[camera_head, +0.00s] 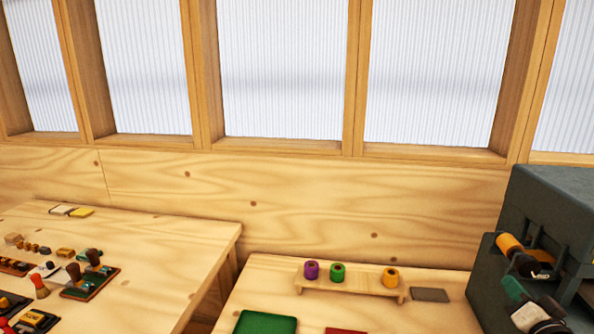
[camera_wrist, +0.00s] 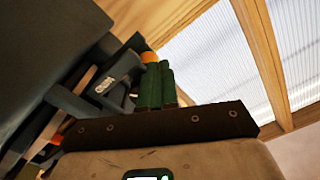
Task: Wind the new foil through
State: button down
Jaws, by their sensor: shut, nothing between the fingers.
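The foil machine (camera_head: 555,205) is a dark grey-green block at the right edge of the head view. An orange roll (camera_head: 508,243) sits on its front, with a dark part beside its lower end. A green cylinder-like part (camera_head: 515,289) shows below it; I cannot tell exactly what it is. In the wrist view the machine (camera_wrist: 50,35) fills the upper left. My gripper (camera_wrist: 154,72) has green fingers, shut together and empty. An orange piece (camera_wrist: 149,57) shows just beyond the fingertips; contact cannot be told. A dark part with white lettering (camera_wrist: 118,79) is left of the fingers.
A wooden rack (camera_head: 350,284) on the bench holds a purple roll (camera_head: 311,270), a green roll (camera_head: 337,272) and an orange-yellow roll (camera_head: 390,277). A grey pad (camera_head: 430,295) and a green mat (camera_head: 265,322) lie nearby. The left bench (camera_head: 150,240) carries stamps and small tools.

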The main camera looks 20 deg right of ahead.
jog(key=shift+s+d+v, duration=0.1)
jog(key=shift+d+v, duration=0.1)
jog(key=shift+v, duration=0.95)
jog(key=shift+s+d+v, duration=0.1)
jog(key=shift+d+v, duration=0.05)
jog(key=shift+v, duration=0.95)
jog(key=c, duration=1.9)
grip_release()
jog(key=shift+f, duration=0.1)
